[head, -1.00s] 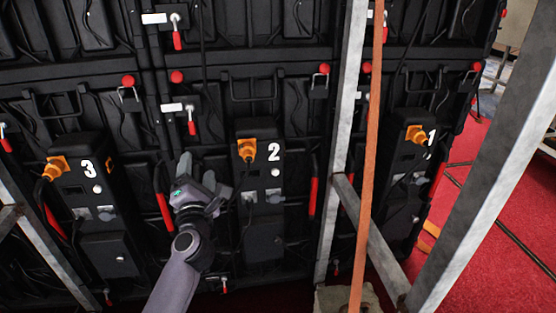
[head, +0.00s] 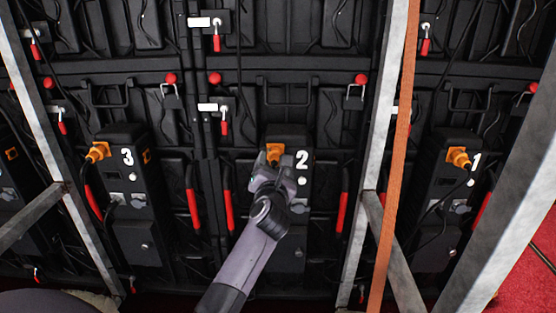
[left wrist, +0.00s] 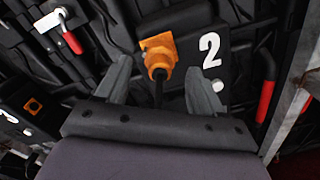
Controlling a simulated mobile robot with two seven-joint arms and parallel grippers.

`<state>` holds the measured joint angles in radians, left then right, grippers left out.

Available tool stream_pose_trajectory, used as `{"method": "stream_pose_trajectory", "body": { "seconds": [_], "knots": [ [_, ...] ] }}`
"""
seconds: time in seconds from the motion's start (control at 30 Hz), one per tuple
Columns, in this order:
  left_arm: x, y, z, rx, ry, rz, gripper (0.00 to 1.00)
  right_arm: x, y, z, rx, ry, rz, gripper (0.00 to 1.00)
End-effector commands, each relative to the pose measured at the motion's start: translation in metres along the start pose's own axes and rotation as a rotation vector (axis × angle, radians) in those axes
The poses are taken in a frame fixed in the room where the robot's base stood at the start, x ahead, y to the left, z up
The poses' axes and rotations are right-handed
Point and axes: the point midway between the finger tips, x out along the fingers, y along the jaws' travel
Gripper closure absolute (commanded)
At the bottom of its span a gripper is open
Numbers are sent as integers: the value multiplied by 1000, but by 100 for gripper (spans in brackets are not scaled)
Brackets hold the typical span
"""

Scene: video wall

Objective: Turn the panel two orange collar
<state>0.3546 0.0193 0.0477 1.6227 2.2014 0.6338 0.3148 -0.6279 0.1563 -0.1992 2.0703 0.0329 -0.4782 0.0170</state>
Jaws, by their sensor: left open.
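The orange collar of panel two (head: 275,150) sits at the top of the black box marked 2, partly hidden behind my left gripper in the head view. In the left wrist view the orange collar (left wrist: 158,53) shows with a black cable hanging from it, left of the white number 2. My left gripper (head: 267,160) is open. Its two fingers (left wrist: 158,80) stand apart in the wrist view, one on each side of the collar and cable, with gaps to both. My right gripper is not in view.
Other orange connectors sit on panel three (head: 98,151) and panel one (head: 458,157). Grey metal struts (head: 372,150) and an orange strap (head: 393,150) stand in front of the wall to the right. Red handles (head: 343,212) flank the boxes.

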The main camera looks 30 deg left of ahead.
Motion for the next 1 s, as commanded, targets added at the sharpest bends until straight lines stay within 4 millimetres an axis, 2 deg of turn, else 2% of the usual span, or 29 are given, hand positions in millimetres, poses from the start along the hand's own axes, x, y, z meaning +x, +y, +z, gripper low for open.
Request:
{"method": "stream_pose_trajectory", "body": {
  "seconds": [0.1, 0.3, 0.5, 0.73, 0.77, 0.9, 0.93, 1.0],
  "knots": [
    [18, 0, -1, 1, -2, 2, 32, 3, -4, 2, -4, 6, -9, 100],
    [39, 0, -1, 2, -1, 2, 32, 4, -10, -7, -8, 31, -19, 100],
    [47, 0, 0, 1, -1, 1, 32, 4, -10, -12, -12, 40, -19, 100],
    [48, 0, 0, 1, -1, 1, 32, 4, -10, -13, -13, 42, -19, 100],
    [48, 0, 0, 1, -1, 1, 39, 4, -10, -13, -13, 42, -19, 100],
    [48, 0, 0, 1, -1, 1, 84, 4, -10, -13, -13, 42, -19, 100],
    [48, 0, 0, 1, -1, 1, 88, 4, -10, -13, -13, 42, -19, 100],
    [47, 0, 0, 2, -1, 1, 88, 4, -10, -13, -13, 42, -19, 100]
  ]
}}
